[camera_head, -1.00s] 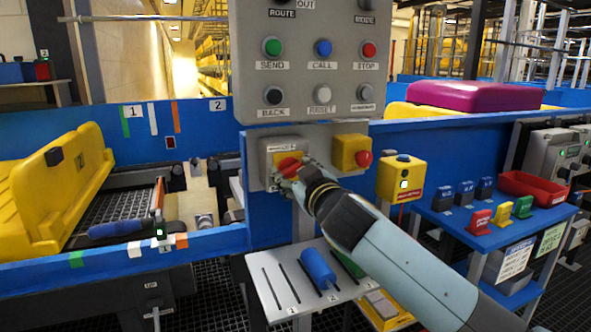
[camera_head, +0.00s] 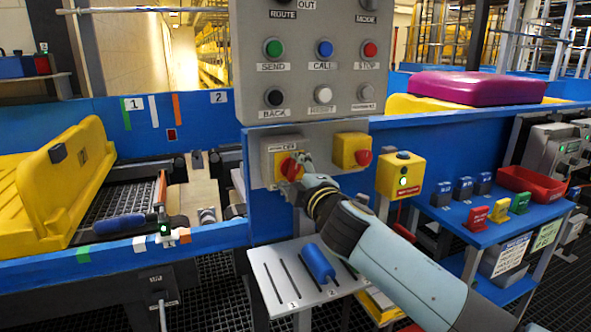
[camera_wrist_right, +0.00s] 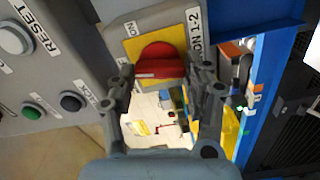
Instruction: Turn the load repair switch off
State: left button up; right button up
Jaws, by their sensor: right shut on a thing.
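A red rotary switch knob (camera_head: 289,168) sits on a yellow plate on a grey box (camera_head: 267,160) under the button panel. My right gripper (camera_head: 301,167) is at the knob, reaching from the lower right. In the right wrist view its fingers (camera_wrist_right: 166,76) are on both sides of the red knob (camera_wrist_right: 158,58), shut on it. "ON" is printed beside the knob in that view. The small label above the switch is too small to read in the head view. My left gripper is not in view.
A second yellow box with a red knob (camera_head: 353,151) is close on the right. The grey button panel (camera_head: 310,65) hangs just above. A yellow box with a green light (camera_head: 402,176) and a blue table (camera_head: 480,225) are further right. A slotted grey shelf (camera_head: 280,290) lies below.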

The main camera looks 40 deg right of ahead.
jog(key=shift+f+n+p, duration=0.1)
jog(key=shift+n+p, duration=0.2)
jog(key=shift+n, duration=0.9)
jog(key=o, duration=1.2)
jog(key=shift+a, duration=0.1)
jog(key=v, duration=1.2)
